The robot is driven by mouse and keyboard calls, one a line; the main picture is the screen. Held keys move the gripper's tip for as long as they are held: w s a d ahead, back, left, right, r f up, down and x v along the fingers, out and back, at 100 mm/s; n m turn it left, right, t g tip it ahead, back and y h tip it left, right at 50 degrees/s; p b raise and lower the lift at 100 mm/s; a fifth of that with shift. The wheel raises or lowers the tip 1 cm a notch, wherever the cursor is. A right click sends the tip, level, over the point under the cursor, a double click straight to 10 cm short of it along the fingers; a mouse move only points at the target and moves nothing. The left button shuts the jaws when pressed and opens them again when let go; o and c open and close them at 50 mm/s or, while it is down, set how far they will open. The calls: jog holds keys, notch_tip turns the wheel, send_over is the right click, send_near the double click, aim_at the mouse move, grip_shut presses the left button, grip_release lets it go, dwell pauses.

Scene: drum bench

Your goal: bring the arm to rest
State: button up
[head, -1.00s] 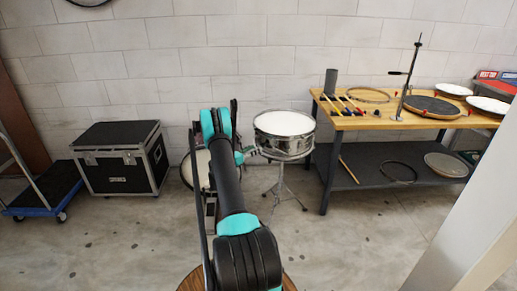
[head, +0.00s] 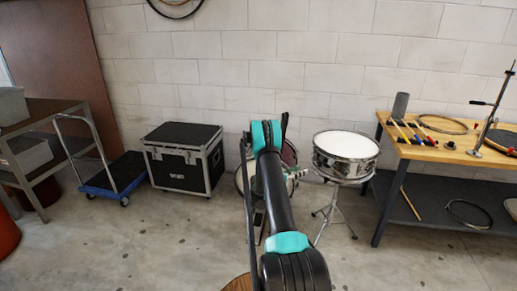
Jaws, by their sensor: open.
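My arm (head: 275,200) reaches forward through the middle of the head view, black with teal joints.
A workbench (head: 390,142) with mallets and a hoop stands at the right. A black flight case (head: 184,160), a blue-edged trolley (head: 115,175) and a shelf with grey bins (head: 30,150) are at the left. Another drum (head: 240,178) is partly behind my arm. Open floor lies at front left.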

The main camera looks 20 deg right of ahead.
jog(key=s+a+r+m+t+y, duration=0.1)
jog(key=s+a+r+m+y, duration=0.95)
jog(key=a+r, duration=0.45)
jog(key=s+a+f+m+y, duration=0.1)
jog(key=s+a+m+y, duration=0.2)
jog(key=s+a, duration=0.8)
jog(key=s+a+f+m+t+y, duration=0.1)
jog(key=s+a+m+y, duration=0.3)
jog(key=s+a+m, duration=0.4)
jog(key=s+a, duration=0.4)
jog(key=s, duration=0.5)
jog(key=shift+s+f, duration=0.15)
jog(key=shift+s, duration=0.1)
jog(key=shift+a+m+y, duration=0.1)
jog(key=shift+m+y, duration=0.15)
